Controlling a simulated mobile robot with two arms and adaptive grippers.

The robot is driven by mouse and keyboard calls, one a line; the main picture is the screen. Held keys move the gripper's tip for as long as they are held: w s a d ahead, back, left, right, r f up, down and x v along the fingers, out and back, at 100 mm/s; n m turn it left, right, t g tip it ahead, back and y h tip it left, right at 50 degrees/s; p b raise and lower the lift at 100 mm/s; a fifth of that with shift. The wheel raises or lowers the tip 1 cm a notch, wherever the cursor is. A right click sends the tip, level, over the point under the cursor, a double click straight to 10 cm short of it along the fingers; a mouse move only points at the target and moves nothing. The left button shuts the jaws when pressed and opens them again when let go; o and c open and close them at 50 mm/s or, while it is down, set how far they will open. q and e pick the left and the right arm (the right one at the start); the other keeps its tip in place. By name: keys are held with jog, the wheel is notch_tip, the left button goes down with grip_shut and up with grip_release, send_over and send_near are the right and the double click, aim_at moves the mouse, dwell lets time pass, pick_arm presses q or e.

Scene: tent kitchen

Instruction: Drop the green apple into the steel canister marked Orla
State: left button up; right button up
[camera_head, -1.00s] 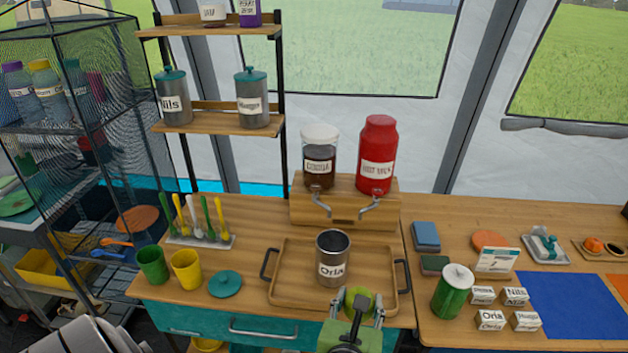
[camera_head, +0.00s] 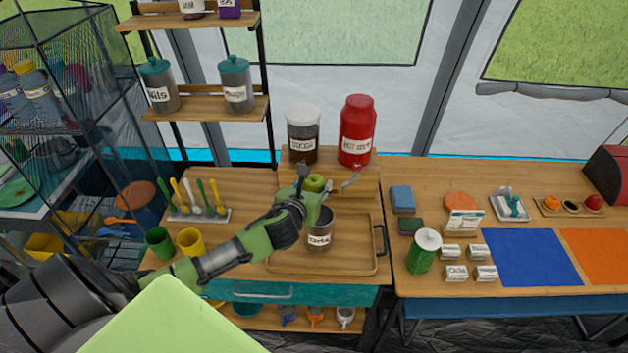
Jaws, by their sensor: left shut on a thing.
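The steel canister marked Orla (camera_head: 319,240) stands upright and open on a wooden tray (camera_head: 350,262). My left gripper (camera_head: 316,186) is shut on the green apple (camera_head: 315,183) and holds it up just above and behind the canister's rim in the picture. Whether the apple is directly over the opening, I cannot tell. The gripper hides part of the canister's left rim. My right gripper is not in view.
Behind the tray, a wooden stand bears the cocoa dispenser (camera_head: 302,135) and a red dispenser (camera_head: 357,132). Green (camera_head: 159,242) and yellow (camera_head: 189,241) cups stand left, near my arm. Another lidded canister marked Nils (camera_head: 159,85) is on the shelf. A green jar (camera_head: 424,252) stands right.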

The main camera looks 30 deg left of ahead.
pick_arm(q)
notch_tip(320, 180, down, 5)
jog(key=b, duration=0.3)
jog(key=shift+b, duration=0.35)
jog(key=o, duration=1.2)
jog(key=shift+o, duration=0.2)
jog(key=shift+s, duration=0.15)
jog(key=v, duration=1.2)
